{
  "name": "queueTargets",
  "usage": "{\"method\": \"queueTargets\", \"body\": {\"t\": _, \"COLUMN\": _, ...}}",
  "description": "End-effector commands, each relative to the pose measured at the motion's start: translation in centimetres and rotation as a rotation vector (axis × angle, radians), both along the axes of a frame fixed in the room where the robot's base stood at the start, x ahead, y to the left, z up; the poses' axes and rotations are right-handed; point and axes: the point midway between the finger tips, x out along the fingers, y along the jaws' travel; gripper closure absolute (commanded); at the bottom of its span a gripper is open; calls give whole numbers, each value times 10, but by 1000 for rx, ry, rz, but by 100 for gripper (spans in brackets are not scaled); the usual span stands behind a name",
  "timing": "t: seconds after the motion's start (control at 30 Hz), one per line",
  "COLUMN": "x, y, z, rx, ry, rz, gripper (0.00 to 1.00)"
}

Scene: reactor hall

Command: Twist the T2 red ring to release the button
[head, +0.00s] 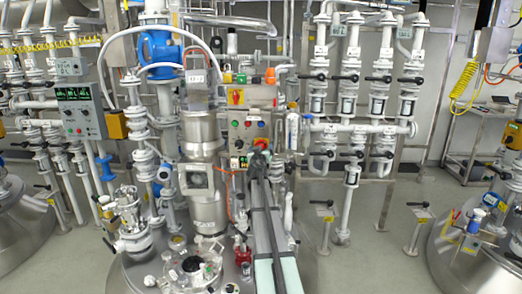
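A grey control box (238,128) stands at the middle of the head view, with small coloured buttons on its face. A red button or ring (262,142) shows at its lower right, just above my gripper, partly hidden. My gripper (259,153) is at the far end of my arm, in front of the box's lower right. I cannot tell whether it touches the red part, and its fingers are too small to tell open from shut. A yellow plate with a red knob (236,96) sits above the box. No T2 label is readable.
A steel column (203,145) with a square window stands left of the box. Another grey box with green displays (83,118) is farther left. White valve piping (350,120) with black handles stands on the right. Vessel-top fittings (192,270) lie below. Open floor (370,255) shows at lower right.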

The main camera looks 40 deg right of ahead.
Motion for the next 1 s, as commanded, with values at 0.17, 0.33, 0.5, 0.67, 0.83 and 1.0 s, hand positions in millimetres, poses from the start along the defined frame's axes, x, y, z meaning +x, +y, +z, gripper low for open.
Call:
{"method": "queueTargets", "body": {"t": 0.17, "x": -24, "y": 23, "z": 0, "rx": -1, "ry": -1, "rz": 0, "gripper": 14}}
{"method": "queueTargets", "body": {"t": 0.33, "x": -48, "y": 47, "z": 0, "rx": -1, "ry": -1, "rz": 1, "gripper": 14}}
{"method": "queueTargets", "body": {"t": 0.5, "x": -70, "y": 70, "z": -1, "rx": 0, "ry": 0, "rz": 0, "gripper": 14}}
{"method": "queueTargets", "body": {"t": 0.67, "x": -82, "y": 82, "z": 0, "rx": 0, "ry": 0, "rz": 0, "gripper": 14}}
{"method": "queueTargets", "body": {"t": 0.83, "x": -85, "y": 85, "z": 0, "rx": 1, "ry": 1, "rz": 0, "gripper": 14}}
{"method": "queueTargets", "body": {"t": 1.0, "x": -84, "y": 85, "z": 0, "rx": 1, "ry": 1, "rz": 0, "gripper": 14}}
